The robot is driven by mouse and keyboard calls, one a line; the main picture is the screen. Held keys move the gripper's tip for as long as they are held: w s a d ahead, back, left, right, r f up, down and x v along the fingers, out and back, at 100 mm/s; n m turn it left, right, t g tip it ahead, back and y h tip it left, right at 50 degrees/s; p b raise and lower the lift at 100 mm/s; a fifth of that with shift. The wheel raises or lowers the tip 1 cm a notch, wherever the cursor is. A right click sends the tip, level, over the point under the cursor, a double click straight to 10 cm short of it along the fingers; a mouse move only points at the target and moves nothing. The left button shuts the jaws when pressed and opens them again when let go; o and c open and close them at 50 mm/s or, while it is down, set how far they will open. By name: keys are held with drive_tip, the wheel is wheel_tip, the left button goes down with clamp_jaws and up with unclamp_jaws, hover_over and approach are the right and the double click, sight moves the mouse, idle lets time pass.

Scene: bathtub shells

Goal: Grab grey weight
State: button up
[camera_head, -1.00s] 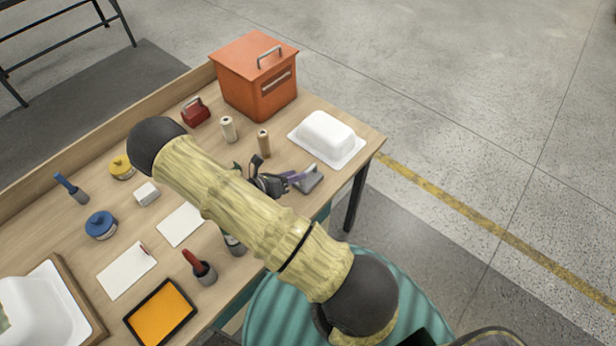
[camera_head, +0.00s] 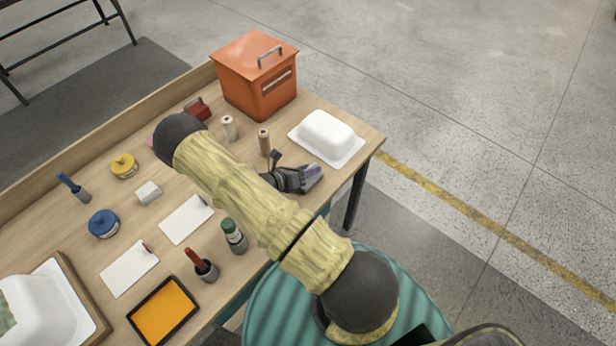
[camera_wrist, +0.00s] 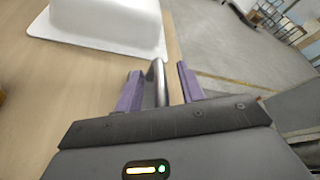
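The grey weight (camera_wrist: 157,84) shows in the wrist view as a smooth metallic handle between my two purple fingers. My gripper (camera_wrist: 160,88) is open, with one finger on each side of the handle; the handle lies nearer the left finger, and a gap shows on the right. In the head view my gripper (camera_head: 314,172) is low over the table's right part, by the front edge. There it hides most of the weight. The weight's base is hidden in the wrist view.
An orange box (camera_head: 256,76) stands behind. The table's edge (camera_wrist: 172,50) is close on the right.

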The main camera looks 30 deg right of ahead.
drive_tip(key=shift+c, duration=0.5)
clamp_jaws()
drive_tip(key=shift+r, duration=0.1)
idle(1.0)
